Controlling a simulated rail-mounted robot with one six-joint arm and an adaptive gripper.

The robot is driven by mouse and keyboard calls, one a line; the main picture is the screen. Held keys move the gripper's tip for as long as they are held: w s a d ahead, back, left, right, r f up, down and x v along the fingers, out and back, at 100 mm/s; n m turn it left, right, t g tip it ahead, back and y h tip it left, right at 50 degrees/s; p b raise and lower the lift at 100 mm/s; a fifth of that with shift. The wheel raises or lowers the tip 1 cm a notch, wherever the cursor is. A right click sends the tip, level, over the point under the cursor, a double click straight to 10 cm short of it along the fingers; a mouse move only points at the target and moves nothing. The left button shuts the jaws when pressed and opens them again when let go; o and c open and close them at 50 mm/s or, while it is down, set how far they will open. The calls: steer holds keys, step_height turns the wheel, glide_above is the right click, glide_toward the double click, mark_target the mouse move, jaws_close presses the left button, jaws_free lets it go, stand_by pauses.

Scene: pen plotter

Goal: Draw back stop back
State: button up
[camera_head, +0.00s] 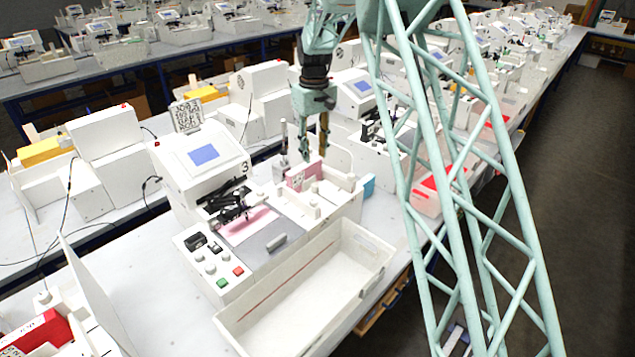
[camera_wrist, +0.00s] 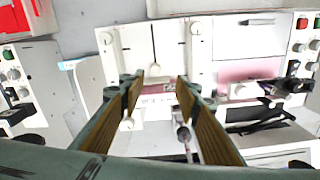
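My gripper (camera_head: 313,155) points down over the rear right part of the plotter (camera_head: 205,160). Its two fingers stand apart with nothing gripped; they also show spread in the wrist view (camera_wrist: 160,85). A pink block (camera_head: 303,176) with print on it lies below the fingertips. In the wrist view it shows between and beyond them (camera_wrist: 163,93), partly hidden by the fingers. A white plate with a slim rod and round knob (camera_wrist: 155,70) lies just past the fingertips. A metal rod (camera_head: 284,160) stands left of the gripper. I cannot tell which part is the back stop.
A white open bin (camera_head: 372,250) stands along the plotter's front. The black pen carriage (camera_head: 232,203) sits over a pink sheet on the left. Red and green buttons (camera_head: 230,277) are at the front left. A blue part (camera_head: 368,187) is at the right end.

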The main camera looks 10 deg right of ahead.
mark_target(315, 185)
steer(key=shift+w+d+f, duration=0.25)
steer(key=shift+w+f, duration=0.6)
steer(key=shift+f, duration=0.15)
steer(key=shift+f, duration=0.2)
steer(key=shift+f+p, duration=0.9)
steer(key=shift+f, duration=5.8)
jaws_close()
